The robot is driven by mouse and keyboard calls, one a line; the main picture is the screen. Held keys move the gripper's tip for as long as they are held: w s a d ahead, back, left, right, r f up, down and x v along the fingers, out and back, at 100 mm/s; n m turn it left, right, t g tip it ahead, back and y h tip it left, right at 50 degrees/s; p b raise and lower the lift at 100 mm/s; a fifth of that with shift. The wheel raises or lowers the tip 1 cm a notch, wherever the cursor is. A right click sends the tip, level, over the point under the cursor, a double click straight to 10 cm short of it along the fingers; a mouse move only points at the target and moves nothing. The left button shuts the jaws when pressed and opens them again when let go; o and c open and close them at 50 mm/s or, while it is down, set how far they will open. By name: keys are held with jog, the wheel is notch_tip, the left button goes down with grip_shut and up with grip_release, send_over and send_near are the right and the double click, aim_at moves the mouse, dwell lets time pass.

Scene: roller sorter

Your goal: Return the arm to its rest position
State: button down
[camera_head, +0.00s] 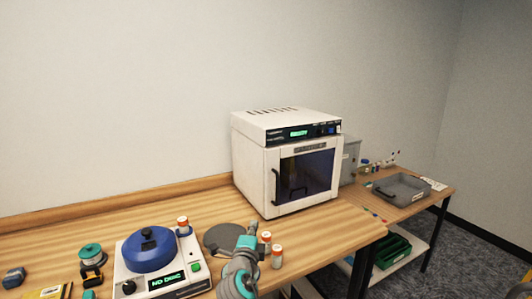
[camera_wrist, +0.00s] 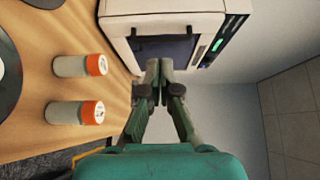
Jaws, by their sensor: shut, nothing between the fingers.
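My gripper (camera_head: 250,236) is low in the centre of the head view, above the front part of the wooden bench. In the wrist view its two fingers (camera_wrist: 160,72) are together with nothing between them. They point toward the white oven (camera_head: 262,172), which also shows in the wrist view (camera_wrist: 118,12). Two orange-capped vials, a rear one (camera_head: 266,241) and a front one (camera_head: 277,257), stand just right of my gripper. Both vials show left of the fingers in the wrist view, one higher (camera_wrist: 72,66) and one lower (camera_wrist: 67,112), apart from the gripper.
A dark grey disc (camera_head: 224,238) lies behind the gripper. A side table (camera_head: 420,201) with a grey tray (camera_head: 402,189) is at the right.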

jog(key=s+d+f+n+g+y, duration=0.1)
jog(key=s+d+f+n, duration=0.4)
jog(key=s+f, duration=0.55)
jog(key=s+d+f+n+g+y, duration=0.15)
jog(key=s+d+f+n, duration=0.35)
jog(key=s+f, duration=0.6)
jog(key=s+d+f+n+y, duration=0.1)
jog(key=s+d+f+n, duration=0.2)
jog(key=s, duration=0.6)
jog(key=s+d+f, duration=0.3)
jog(key=s+d, duration=0.1)
jog(key=s, duration=0.5)
jog(key=s+d+r+n, duration=0.1)
jog(key=s+r, duration=0.3)
jog(key=s, duration=0.5)
jog(key=s+d+r+n+h, duration=0.1)
jog(key=s+d+r+n, duration=0.1)
jog(key=s, duration=0.7)
jog(key=s+d+r+n, duration=0.2)
jog(key=s+r+n, duration=0.1)
jog(key=s+r, duration=0.4)
jog(key=shift+s+d, duration=0.25)
jog(key=shift+s, duration=0.75)
jog(key=shift+r+g, duration=0.1)
jog(key=shift+g, duration=0.15)
